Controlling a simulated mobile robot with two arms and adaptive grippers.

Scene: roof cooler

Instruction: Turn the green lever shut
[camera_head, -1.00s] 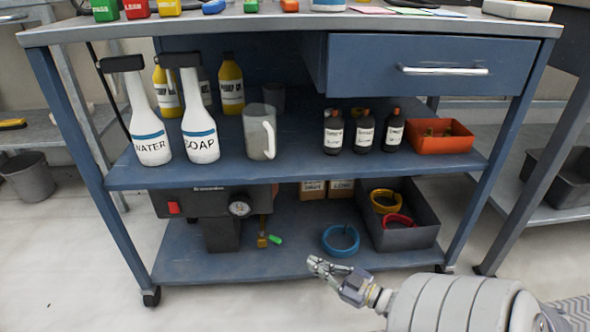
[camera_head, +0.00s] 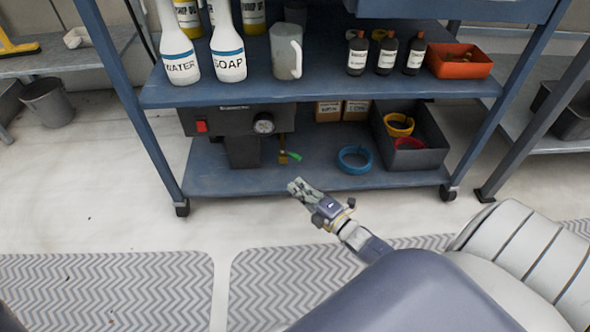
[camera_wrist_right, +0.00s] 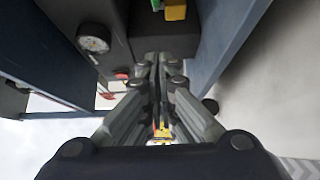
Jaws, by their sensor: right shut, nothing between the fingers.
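The small green lever (camera_head: 294,156) sits on a brass valve (camera_head: 283,158) at the front of the lower shelf, right of the dark compressor's block. The lever points to the right and slightly down. It also shows in the right wrist view (camera_wrist_right: 176,12), at the top edge. My right gripper (camera_head: 294,186) is shut and empty, in front of the shelf edge and below the lever in the picture, apart from it. Its closed fingers (camera_wrist_right: 155,58) also show in the right wrist view. My left gripper is not in view.
The compressor (camera_head: 235,122) with a red switch and round gauge (camera_head: 264,123) is left of the valve. A blue ring (camera_head: 355,159) lies to the right, beside a grey bin (camera_head: 430,155) with yellow and red rings. The middle shelf (camera_head: 320,88) overhangs. Floor in front is open.

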